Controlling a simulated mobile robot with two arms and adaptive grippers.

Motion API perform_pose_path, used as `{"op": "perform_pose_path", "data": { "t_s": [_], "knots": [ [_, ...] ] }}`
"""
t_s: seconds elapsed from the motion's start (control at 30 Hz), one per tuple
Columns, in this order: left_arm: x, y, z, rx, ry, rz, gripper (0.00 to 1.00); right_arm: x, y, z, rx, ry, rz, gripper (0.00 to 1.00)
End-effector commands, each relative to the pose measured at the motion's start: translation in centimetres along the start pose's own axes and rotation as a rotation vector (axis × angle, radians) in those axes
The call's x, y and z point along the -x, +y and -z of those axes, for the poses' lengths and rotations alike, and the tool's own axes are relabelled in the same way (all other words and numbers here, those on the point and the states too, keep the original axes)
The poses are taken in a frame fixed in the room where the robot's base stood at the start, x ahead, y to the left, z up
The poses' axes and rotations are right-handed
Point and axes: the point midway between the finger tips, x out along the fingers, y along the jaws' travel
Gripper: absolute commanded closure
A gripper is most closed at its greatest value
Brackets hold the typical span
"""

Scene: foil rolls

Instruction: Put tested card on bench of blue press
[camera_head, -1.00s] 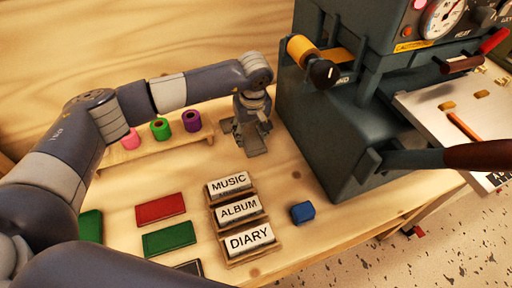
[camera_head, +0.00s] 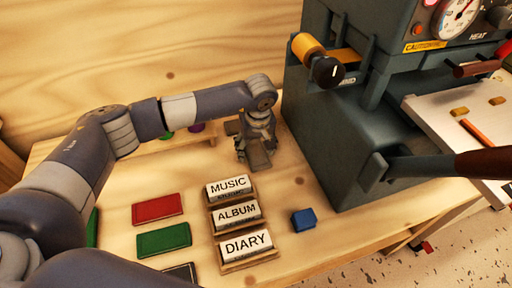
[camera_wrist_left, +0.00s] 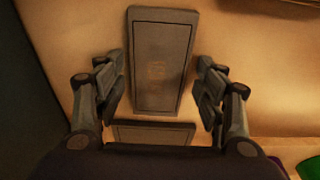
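A grey rectangular card or plate (camera_wrist_left: 162,60) with a faint mark lies in the left wrist view; I cannot tell if it is the tested card. My left gripper (camera_head: 257,160) is open, low over the table left of the press. In the left wrist view its fingers (camera_wrist_left: 160,95) stand apart on either side of the grey card, with no visible grip. A second grey piece (camera_wrist_left: 152,133) shows below it, partly hidden by the gripper. The blue press (camera_head: 335,140) stands at right, with a pale plate (camera_head: 440,115) at its side. My right gripper is not in view.
Blocks labelled MUSIC (camera_head: 229,187), ALBUM (camera_head: 237,212) and DIARY (camera_head: 247,244) stand in front. A blue block (camera_head: 303,220), red card (camera_head: 157,209) and green card (camera_head: 163,240) lie nearby. My left arm partly hides the foil rolls (camera_head: 196,128). The press handle (camera_head: 425,166) juts right.

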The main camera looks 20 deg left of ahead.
Motion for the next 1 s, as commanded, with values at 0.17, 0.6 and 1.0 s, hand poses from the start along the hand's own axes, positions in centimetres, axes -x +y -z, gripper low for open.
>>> {"op": "perform_pose_path", "data": {
  "t_s": [0.17,0.6,1.0],
  "knots": [
    [0.0,0.1,0.0,-0.001,0.0,-0.001,0.3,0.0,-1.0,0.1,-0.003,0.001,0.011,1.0],
    [4.2,0.1,0.2,-0.001,0.002,-0.004,0.3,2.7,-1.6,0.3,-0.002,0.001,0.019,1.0],
    [11.5,0.1,0.1,-0.001,0.001,-0.002,0.3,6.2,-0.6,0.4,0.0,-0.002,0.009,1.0]
  ]
}}
